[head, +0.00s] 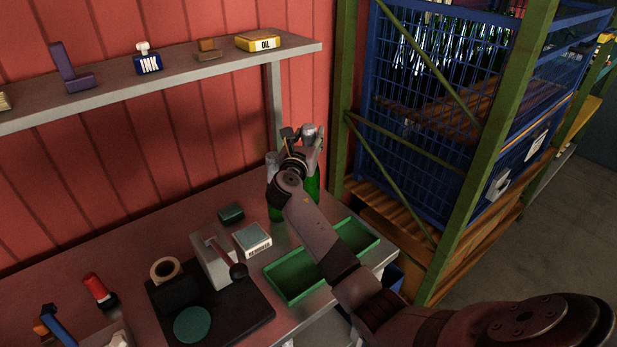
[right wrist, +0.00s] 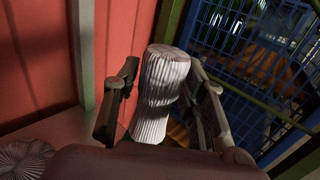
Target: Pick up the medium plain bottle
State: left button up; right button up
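Two green bottles stand at the back right of the bench, partly behind my right arm: a left one (head: 275,212) and a right one (head: 314,184). A pale ribbed foil top (right wrist: 160,95) rises between the fingers of my right gripper (head: 303,138). In the right wrist view the fingers (right wrist: 163,92) stand on either side of it, with a gap on the left; contact on the right is unclear. A second ribbed top (right wrist: 22,160) shows at lower left there. I cannot tell which bottle is the medium plain one. My left gripper is out of view.
A green tray (head: 292,277) lies under my right forearm. A lever press (head: 212,262) on a dark mat, a small labelled box (head: 252,239) and a dark green block (head: 231,213) are left of it. A shelf (head: 190,68) runs above; a blue cage (head: 430,100) stands right.

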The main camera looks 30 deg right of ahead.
grip_shut()
dwell(0.6)
jog(key=shift+r, duration=0.2)
